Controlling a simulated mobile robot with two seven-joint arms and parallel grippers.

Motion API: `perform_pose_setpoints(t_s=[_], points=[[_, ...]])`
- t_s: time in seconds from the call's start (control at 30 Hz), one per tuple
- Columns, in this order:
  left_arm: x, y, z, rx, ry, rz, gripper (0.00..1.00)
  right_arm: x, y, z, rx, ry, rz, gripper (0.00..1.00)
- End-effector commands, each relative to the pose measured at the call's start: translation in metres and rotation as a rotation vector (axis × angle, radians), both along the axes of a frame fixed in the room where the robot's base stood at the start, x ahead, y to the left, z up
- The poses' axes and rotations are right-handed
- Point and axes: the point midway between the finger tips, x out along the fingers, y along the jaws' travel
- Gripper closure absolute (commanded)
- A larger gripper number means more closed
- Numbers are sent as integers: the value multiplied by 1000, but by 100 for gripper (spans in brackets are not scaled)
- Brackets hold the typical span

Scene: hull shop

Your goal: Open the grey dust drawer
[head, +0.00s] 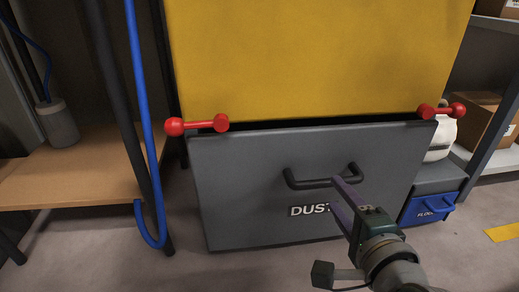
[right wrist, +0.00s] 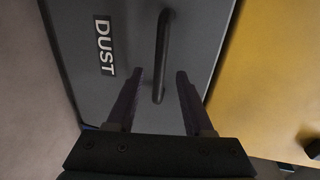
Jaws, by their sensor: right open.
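The grey dust drawer (head: 245,190) is a wide front under the yellow panel, with a white "DUST" label and a dark bar handle (head: 300,184). My right gripper (head: 346,183) is at the right part of the handle. In the right wrist view, the handle (right wrist: 164,40) shows between the two open fingers of my right gripper (right wrist: 160,75), with a gap on each side. I cannot tell whether the fingers touch it. The drawer front (right wrist: 110,20) fills the middle there. My left gripper is not in view.
The yellow panel (head: 310,60) carries a red-knobbed handle at its left corner (head: 197,125) and right corner (head: 440,110). A blue bin (head: 428,209) stands right of the drawer. A wooden shelf (head: 70,175) and a blue hose (head: 143,110) are at left.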

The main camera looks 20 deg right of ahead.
Motion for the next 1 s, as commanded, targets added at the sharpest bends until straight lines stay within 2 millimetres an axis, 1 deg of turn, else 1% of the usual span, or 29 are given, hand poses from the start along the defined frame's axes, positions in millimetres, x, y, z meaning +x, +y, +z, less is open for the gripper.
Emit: perform_pose_setpoints(t_s=[0.03, 0.1, 0.2, 0.3, 0.43, 0.67, 0.77, 1.0], points=[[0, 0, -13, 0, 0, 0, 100, 11, -3, -8, 0, -4, -1, 48], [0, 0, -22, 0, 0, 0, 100, 24, -6, -10, -1, -4, 0, 48], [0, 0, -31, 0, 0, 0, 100, 38, -9, -13, -1, -2, -1, 48], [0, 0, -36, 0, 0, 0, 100, 48, -11, -14, 0, -1, 1, 48], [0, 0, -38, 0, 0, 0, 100, 54, -13, -13, -1, 0, 0, 48], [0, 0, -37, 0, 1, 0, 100, 55, -13, -12, -1, 1, 1, 48], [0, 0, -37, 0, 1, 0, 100, 55, -13, -12, -1, 1, 1, 58], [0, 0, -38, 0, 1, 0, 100, 54, -13, -12, -1, 1, 1, 85]])
